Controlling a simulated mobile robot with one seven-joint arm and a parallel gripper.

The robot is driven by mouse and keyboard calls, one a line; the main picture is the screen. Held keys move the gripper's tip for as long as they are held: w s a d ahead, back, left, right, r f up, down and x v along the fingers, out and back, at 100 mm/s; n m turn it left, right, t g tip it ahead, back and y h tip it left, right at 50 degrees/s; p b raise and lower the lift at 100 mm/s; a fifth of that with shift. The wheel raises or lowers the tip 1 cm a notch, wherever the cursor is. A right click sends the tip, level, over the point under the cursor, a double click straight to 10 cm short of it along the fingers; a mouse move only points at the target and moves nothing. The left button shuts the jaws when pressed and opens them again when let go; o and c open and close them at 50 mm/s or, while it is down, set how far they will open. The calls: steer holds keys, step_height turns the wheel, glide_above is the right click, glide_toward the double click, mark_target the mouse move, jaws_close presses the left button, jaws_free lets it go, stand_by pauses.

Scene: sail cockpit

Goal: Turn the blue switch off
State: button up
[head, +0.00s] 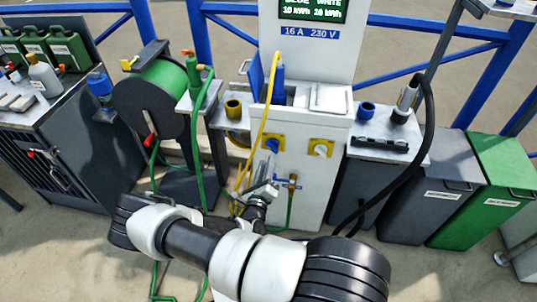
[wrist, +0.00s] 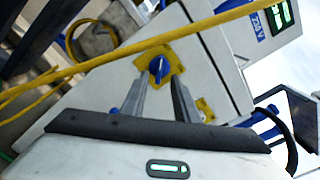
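The blue switch (head: 272,145) is a blue rotary knob on a yellow plate, on the left of the white power pedestal's front. In the wrist view the blue switch (wrist: 159,67) lies just beyond my fingertips, its handle close to upright in the picture. My gripper (wrist: 160,80) is open, with its two fingers apart and nothing seen between them. In the head view my gripper (head: 268,182) is below the blue switch, in front of the pedestal. Whether the fingers touch the knob cannot be told. A white-knobbed switch (head: 320,148) on a like plate sits to the right.
A yellow cable (head: 270,105) hangs from the pedestal (head: 305,190) beside the blue switch and crosses the wrist view just above the knob. A brass tap (head: 290,183) sits below the switches. A green hose reel (head: 160,85) stands left; grey and green bins (head: 495,175) stand right.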

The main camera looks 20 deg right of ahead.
steer(key=v, duration=1.1)
steer(key=shift+p, duration=0.35)
